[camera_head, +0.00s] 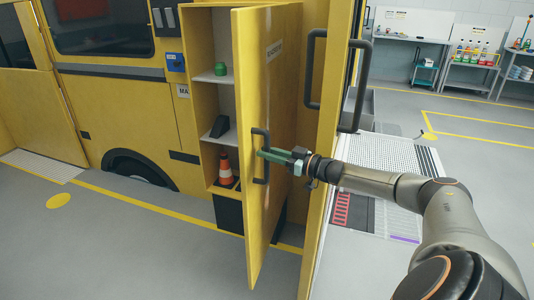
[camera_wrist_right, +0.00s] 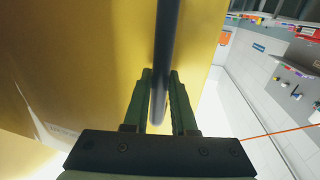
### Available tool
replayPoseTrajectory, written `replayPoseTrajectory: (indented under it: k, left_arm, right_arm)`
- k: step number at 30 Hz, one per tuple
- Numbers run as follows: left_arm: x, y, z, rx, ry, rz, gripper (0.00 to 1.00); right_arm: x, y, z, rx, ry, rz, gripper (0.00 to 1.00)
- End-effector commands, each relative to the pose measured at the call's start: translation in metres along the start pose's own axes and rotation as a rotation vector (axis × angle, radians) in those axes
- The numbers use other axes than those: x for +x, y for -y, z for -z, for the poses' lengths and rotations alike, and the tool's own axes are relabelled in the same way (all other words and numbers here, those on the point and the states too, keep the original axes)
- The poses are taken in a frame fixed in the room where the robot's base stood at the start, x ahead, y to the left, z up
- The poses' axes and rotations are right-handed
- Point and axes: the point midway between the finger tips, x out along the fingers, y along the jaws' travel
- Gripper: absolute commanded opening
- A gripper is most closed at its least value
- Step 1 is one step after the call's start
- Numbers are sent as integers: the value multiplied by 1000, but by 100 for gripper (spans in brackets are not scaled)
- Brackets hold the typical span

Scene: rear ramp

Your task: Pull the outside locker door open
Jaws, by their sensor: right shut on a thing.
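The yellow locker door (camera_head: 281,95) stands partly open on the side of a yellow vehicle, with shelves showing to its left. Its dark vertical handle (camera_head: 261,169) is on the door's outer face. My right gripper (camera_head: 270,154) is shut on this handle, with its green fingers across the bar. In the right wrist view the handle (camera_wrist_right: 164,50) runs between the green fingers (camera_wrist_right: 160,98), close to the yellow door face. My left gripper is not in view.
A second yellow door with a large dark handle (camera_head: 312,69) stands just right of the locker door. A ramp (camera_head: 390,155) lies beyond my right arm. Floor in front is clear.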

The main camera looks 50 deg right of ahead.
Motion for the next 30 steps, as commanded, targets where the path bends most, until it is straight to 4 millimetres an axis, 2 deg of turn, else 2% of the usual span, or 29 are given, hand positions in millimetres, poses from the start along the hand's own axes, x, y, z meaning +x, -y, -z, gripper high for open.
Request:
replayPoseTrajectory:
  k: [2, 3, 5, 19, 30]
  left_arm:
    - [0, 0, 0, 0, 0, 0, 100]
    - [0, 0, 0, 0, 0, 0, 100]
    - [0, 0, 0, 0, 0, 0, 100]
    - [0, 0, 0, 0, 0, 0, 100]
    - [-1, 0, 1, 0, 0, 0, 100]
  right_arm:
    - [0, -5, 6, -3, -7, -12, 0]
    - [0, -5, 6, -3, -7, -12, 29]
    - [0, -5, 5, -3, -7, -11, 36]
    - [-4, -2, 1, 0, -1, -5, 37]
    - [-39, -1, 0, 0, 4, -4, 37]
